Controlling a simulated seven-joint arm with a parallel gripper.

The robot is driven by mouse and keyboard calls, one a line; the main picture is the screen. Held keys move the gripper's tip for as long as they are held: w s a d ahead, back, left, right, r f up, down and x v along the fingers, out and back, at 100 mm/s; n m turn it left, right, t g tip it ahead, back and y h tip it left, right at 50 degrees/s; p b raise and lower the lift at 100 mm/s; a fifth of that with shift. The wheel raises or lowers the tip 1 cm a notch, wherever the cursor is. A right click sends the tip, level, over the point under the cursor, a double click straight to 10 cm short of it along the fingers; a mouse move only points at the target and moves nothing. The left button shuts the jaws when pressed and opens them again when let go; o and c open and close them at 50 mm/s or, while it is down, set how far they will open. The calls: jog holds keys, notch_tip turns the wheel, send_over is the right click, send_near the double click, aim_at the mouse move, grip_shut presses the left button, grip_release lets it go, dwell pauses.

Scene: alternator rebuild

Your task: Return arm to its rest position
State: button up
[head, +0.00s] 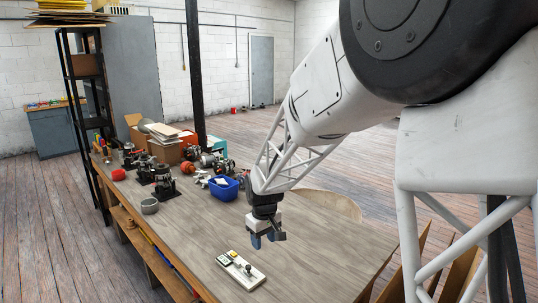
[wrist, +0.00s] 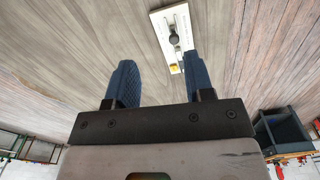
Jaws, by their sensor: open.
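My gripper (head: 268,240) hangs over the near right part of the wooden workbench (head: 310,260). Its two blue fingers are apart with nothing between them; they also show in the wrist view (wrist: 157,88). A white fixture plate (head: 241,270) with small dark and yellow parts on it lies on the bench, below and a little left of the gripper in the head view. The plate also shows in the wrist view (wrist: 172,30), beyond the fingertips. My white arm reaches in from the upper right.
A blue bin (head: 223,188) stands on the bench left of my arm. A black post (head: 195,75) rises behind. The bench middle is clear.

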jog(key=s+d+r+m, duration=0.2)
jog(key=s+d+r, duration=0.6)
jog(key=s, duration=0.1)
jog(key=s+d+r+m, duration=0.1)
jog(key=s+d, duration=0.3)
jog(key=s, duration=0.5)
jog(key=s+d+r+m+t, duration=0.1)
jog(key=s+d+r+m, duration=0.1)
jog(key=s, duration=0.7)
jog(key=s+d+r+m+t, duration=0.1)
jog(key=s+d+r+m, duration=0.1)
jog(key=s+d, duration=0.4)
jog(key=s, duration=0.4)
jog(key=shift+m, duration=0.4)
